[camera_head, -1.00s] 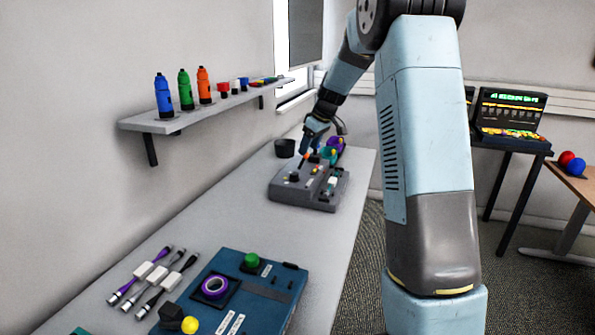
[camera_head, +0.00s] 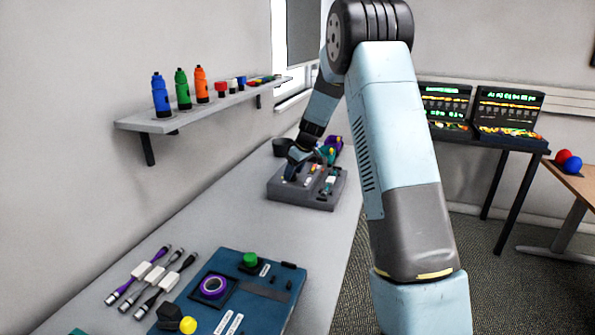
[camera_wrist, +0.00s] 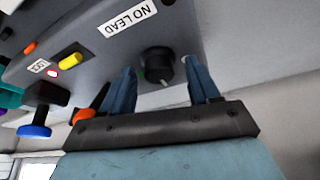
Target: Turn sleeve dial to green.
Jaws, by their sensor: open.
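A grey sloped console (camera_head: 302,199) stands on the far part of the bench. In the wrist view, a black round dial (camera_wrist: 158,64) with a pale pointer sits on the console face (camera_wrist: 100,58), near a "NO LEAD" label (camera_wrist: 127,17). A small green mark shows beside the dial. My gripper (camera_wrist: 161,68) is open, with one blue finger on either side of the dial; I cannot tell whether they touch it.
A blue board (camera_head: 262,312) and several cables lie nearer on the bench. A wall shelf (camera_head: 150,125) is at left.

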